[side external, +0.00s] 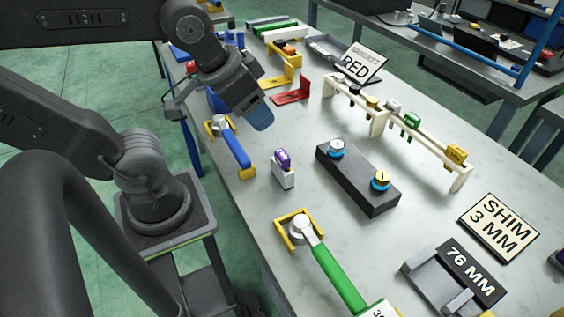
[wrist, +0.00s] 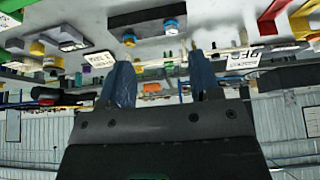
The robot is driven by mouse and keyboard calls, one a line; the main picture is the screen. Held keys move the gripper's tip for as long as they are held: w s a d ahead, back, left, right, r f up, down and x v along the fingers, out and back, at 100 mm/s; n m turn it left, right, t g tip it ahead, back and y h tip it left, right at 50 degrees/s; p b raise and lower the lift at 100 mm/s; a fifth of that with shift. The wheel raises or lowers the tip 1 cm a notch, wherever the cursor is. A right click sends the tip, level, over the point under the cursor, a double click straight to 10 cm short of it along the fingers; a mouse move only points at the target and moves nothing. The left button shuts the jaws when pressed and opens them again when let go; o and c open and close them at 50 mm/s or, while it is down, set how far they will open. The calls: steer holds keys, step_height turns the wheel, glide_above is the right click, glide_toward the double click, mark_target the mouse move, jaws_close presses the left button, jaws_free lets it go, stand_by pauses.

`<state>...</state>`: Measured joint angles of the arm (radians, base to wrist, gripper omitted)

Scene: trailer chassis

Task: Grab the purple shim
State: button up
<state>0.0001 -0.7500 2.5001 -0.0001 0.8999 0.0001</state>
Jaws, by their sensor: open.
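A small purple piece (side external: 282,158), likely the shim, stands upright in a small white block (side external: 284,179) near the middle of the bench in the side view. My gripper (side external: 258,116) is above the bench, up and to the left of it in that view. In the wrist view my gripper's (wrist: 160,60) two blue fingers are apart with nothing between them. I cannot make out this purple piece in the wrist view. Another purple bit (side external: 558,259) is cut off at the right edge of the side view, beyond the "SHIM 3 MM" sign (side external: 498,228).
A blue-handled tool (side external: 238,153) in a yellow holder lies left of the white block. A dark block with two knobs (side external: 358,182) lies to its right. A green-handled tool (side external: 338,280) is in front. A cream rack (side external: 425,146) with several coloured tags stands behind.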

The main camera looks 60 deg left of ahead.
steer(key=shift+c, duration=0.4)
steer(key=m+g+y, duration=0.4)
steer(key=m+g, duration=0.2)
steer(key=m, duration=1.2)
glide_toward(283, 154)
steer(key=shift+y, duration=0.3)
steer(key=x, duration=0.5)
steer(key=shift+s+d+f, duration=0.15)
steer(key=shift+s+d, duration=0.1)
steer(key=shift+d, duration=0.15)
steer(key=shift+w+x, duration=0.2)
steer(key=shift+x, duration=2.45)
steer(key=shift+a, duration=0.1)
steer(key=shift+c, duration=0.4)
